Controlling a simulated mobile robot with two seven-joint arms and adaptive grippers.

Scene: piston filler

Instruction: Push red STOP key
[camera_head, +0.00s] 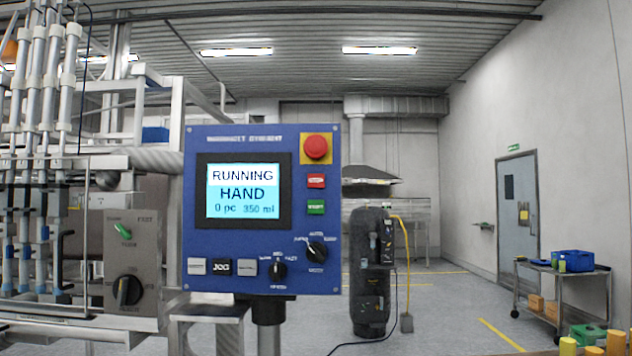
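The small red STOP key (316,181) is on the right side of the blue control panel (240,272), its lettering too small to read clearly. It sits below the red mushroom button (316,147) on its yellow plate and above the green key (316,207). The lit screen (242,191) to its left reads RUNNING, HAND, 0 pc, 350 ml. Nothing covers the key. Neither of my grippers shows in the head view.
Grey, JOG (220,267) and other keys and two black rotary knobs (317,252) line the panel's lower part. A grey box with a knob (127,290) and the filler's tubes stand left. A black machine (370,280) and a cart (560,275) stand behind right.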

